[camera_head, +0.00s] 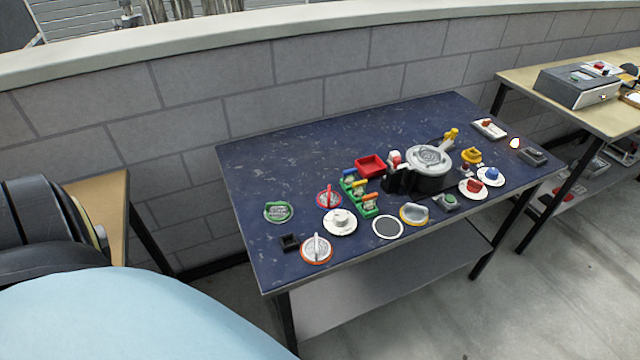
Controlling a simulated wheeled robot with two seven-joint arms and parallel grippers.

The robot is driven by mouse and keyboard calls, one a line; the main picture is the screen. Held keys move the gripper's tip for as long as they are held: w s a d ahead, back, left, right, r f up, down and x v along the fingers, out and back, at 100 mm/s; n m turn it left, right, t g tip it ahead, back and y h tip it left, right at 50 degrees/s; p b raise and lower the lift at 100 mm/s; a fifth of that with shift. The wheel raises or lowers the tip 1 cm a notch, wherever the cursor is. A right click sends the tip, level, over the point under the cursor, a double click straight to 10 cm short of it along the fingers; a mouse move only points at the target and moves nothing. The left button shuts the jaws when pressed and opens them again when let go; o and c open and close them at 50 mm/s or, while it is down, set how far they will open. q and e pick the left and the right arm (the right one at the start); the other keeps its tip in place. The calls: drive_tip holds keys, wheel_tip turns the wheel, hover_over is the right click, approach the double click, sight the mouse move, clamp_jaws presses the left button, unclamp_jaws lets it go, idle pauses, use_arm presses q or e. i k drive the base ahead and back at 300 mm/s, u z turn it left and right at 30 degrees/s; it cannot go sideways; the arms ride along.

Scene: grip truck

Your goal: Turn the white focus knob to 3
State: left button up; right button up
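A white round knob (340,221) with a raised centre sits on a white disc near the front left of the dark blue table (270,160). It looks like the white focus knob. Its numbers and pointer are too small to read. Neither of my grippers is in view, and nothing is touching the knob.
Around it are a green dial (278,212), a red dial (329,197), an orange-rimmed dial (317,249), a small black box (290,242) and a white-faced disc (388,227). A grey pot-like device (429,160) stands further right. The table's back left is clear.

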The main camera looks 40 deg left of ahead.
sight(340, 219)
drive_tip(key=u, duration=1.05)
drive_tip(key=i, duration=0.15)
drive_tip(key=u, duration=0.1)
